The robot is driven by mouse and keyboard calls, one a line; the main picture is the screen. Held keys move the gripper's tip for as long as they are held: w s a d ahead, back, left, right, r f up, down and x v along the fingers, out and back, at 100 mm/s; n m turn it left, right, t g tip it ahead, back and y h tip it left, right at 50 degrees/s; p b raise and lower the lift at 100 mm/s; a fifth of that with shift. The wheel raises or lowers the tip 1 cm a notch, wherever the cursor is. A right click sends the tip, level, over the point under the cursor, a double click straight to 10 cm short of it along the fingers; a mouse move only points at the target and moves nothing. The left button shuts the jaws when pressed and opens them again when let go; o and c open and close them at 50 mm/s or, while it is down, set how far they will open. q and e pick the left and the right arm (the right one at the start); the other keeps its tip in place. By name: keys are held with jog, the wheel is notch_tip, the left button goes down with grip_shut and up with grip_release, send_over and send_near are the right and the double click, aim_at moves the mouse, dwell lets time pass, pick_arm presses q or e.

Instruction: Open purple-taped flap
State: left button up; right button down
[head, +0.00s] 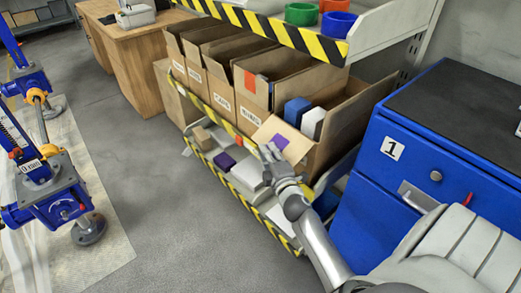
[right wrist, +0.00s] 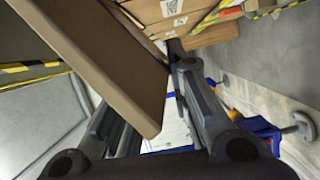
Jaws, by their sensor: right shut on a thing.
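The purple-taped flap (head: 285,138) is a cardboard panel with a purple patch at the front of the rightmost open box (head: 345,125). It slopes outward and down from the box's front edge. My right gripper (head: 270,155) is at the flap's lower outer edge, shut on it. In the right wrist view the flap (right wrist: 105,55) is a wide brown panel whose end lies between the two fingers (right wrist: 150,112); the purple tape is hidden there. A blue item (head: 297,110) and a white one (head: 313,122) stand in the box. My left gripper is out of view.
More open cardboard boxes (head: 215,55) line the same shelf to the left. Yellow-black striped edges (head: 265,30) run above and below them. A blue cabinet (head: 400,195) marked 1 stands close at right. Blue screw jacks (head: 45,195) stand at left, with clear floor between.

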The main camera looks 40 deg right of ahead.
jog(key=c, duration=1.7)
grip_release()
jog(key=shift+d+f, duration=0.2)
jog(key=shift+f, duration=0.2)
jog(key=v, duration=1.1)
jog(key=shift+s+r, duration=0.1)
jog(key=shift+s, duration=0.25)
